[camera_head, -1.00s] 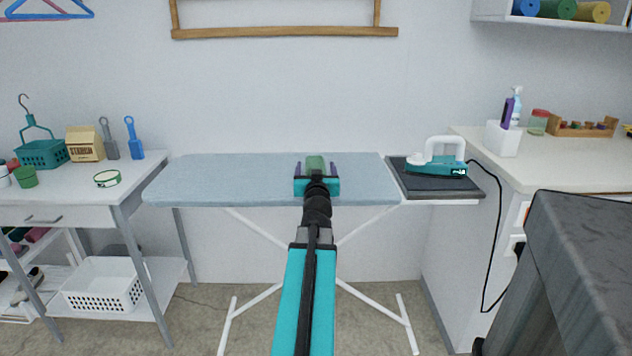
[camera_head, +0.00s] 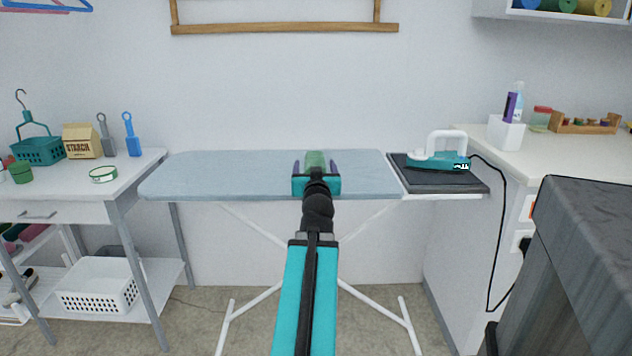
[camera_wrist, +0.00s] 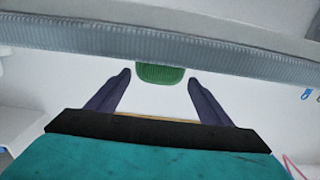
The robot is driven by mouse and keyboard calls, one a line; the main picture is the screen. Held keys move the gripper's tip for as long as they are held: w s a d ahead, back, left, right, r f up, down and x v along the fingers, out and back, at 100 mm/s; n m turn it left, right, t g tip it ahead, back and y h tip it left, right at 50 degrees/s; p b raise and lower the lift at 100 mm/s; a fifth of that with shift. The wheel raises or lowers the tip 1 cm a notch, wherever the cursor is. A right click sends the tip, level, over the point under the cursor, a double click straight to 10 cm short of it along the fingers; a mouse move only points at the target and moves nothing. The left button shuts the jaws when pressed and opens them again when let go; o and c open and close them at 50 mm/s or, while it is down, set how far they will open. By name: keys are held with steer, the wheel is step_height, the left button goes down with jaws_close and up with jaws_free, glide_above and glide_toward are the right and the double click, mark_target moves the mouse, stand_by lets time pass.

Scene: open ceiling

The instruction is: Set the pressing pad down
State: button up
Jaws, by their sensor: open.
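The pressing pad, a green block with a rounded end (camera_head: 315,159), shows over the middle of the blue-grey ironing board (camera_head: 230,175). In the wrist view the green pad (camera_wrist: 160,73) sits between the fingertips at the board's edge. A gap shows on each side of it. My gripper (camera_head: 316,165) is open, with its two dark purple fingers beside the pad, one on each side. Whether the pad rests fully on the board is hard to tell.
A teal iron (camera_head: 438,162) stands on a dark rest (camera_head: 445,180) at the board's right end, its cord hanging down. A side table (camera_head: 60,210) with a starch box (camera_head: 82,140) stands left. A dark grey surface (camera_head: 600,220) is near at right. The board's left half is clear.

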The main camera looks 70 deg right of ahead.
steer(key=shift+s+a+f+b, duration=0.2)
steer(key=shift+a+b, duration=0.25)
steer(key=shift+b, duration=1.05)
steer(key=shift+s+a+b, duration=0.25)
steer(key=shift+a+b, duration=0.05)
steer(key=shift+b, duration=0.6)
steer(key=shift+a+b, duration=0.1)
steer(key=shift+b, duration=0.2)
steer(key=b, duration=0.1)
steer(key=a+b, duration=0.1)
steer(key=b, duration=0.1)
steer(key=shift+s, duration=0.25)
steer(key=shift+s+a+b, duration=0.1)
steer(key=shift+a+b, duration=0.25)
steer(key=shift+b, duration=0.5)
steer(key=shift+s+a+b, duration=0.15)
steer(key=shift+a+b, duration=0.15)
steer(key=shift+b, duration=0.35)
steer(key=shift+a+r, duration=0.1)
